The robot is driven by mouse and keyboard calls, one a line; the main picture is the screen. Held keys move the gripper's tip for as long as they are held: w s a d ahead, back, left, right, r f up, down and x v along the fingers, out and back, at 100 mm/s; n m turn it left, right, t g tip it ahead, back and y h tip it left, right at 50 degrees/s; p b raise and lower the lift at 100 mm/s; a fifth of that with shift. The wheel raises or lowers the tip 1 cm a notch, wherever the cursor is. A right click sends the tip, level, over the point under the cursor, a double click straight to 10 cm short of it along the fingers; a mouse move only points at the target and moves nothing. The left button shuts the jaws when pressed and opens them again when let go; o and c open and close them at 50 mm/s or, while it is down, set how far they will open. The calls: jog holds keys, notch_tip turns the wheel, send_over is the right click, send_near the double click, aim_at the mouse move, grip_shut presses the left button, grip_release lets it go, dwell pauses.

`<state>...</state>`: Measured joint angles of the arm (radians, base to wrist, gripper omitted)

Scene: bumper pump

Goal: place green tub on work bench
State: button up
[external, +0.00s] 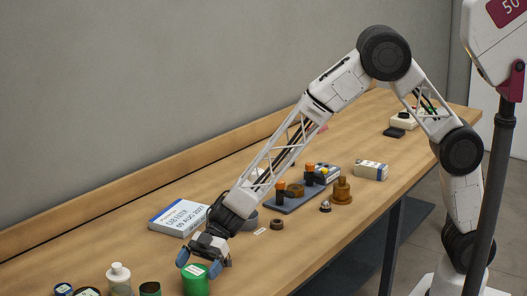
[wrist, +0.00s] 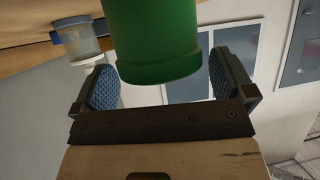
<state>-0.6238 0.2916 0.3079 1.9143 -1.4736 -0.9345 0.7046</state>
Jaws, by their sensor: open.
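The green tub (external: 195,282) is at the lower edge of the external view, at the near part of the wooden work bench (external: 262,262). It looks upright, and its base is cut off by the frame. My gripper (external: 198,264) is right at the tub, with its blue-padded fingers pointing down by the tub's top. In the wrist view the tub (wrist: 155,42) fills the upper middle, in the space between the two fingers of my gripper (wrist: 162,62). The fingers are apart, with a visible gap at the left finger; contact on the right is unclear.
A white bottle (external: 119,279) and a dark-lidded jar (external: 150,288) stand left of the tub. A white labelled box (external: 180,217) lies behind my gripper. A dark tray (external: 300,195) with orange-topped parts and a brass piece (external: 342,190) are farther right. Bare bench lies right of the tub.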

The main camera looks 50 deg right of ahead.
jog(key=v, duration=1)
jog(key=shift+d, duration=0.3)
jog(key=shift+r, duration=0.15)
dwell(0.4)
jog(key=w+d+r+m+t+h, duration=0.1)
jog(key=w+d+r+m+t, duration=0.2)
jog(key=d+r+t, duration=0.3)
jog(key=w+d+r+m+t+h, duration=0.2)
jog(key=w+d+r+m+t, duration=0.15)
jog(key=d, duration=0.55)
jog(key=s+d+r+m+t+h, duration=0.1)
jog(key=s+d+r+m+h, duration=0.15)
jog(key=d, duration=0.65)
jog(key=s+d+r+m+t+h, duration=0.2)
jog(key=d+r+m+h, duration=0.15)
jog(key=d, duration=0.65)
jog(key=s+d+r+m+g+h, duration=0.1)
jog(key=s+d+m+g+h, duration=0.35)
jog(key=s+d, duration=0.95)
jog(key=s+d+f+m+g, duration=0.1)
jog(key=s+m+g, duration=0.2)
jog(key=s, duration=1.4)
jog(key=shift+d+f+y, duration=0.3)
jog(key=shift+f+y, duration=0.1)
jog(key=shift+y, duration=0.05)
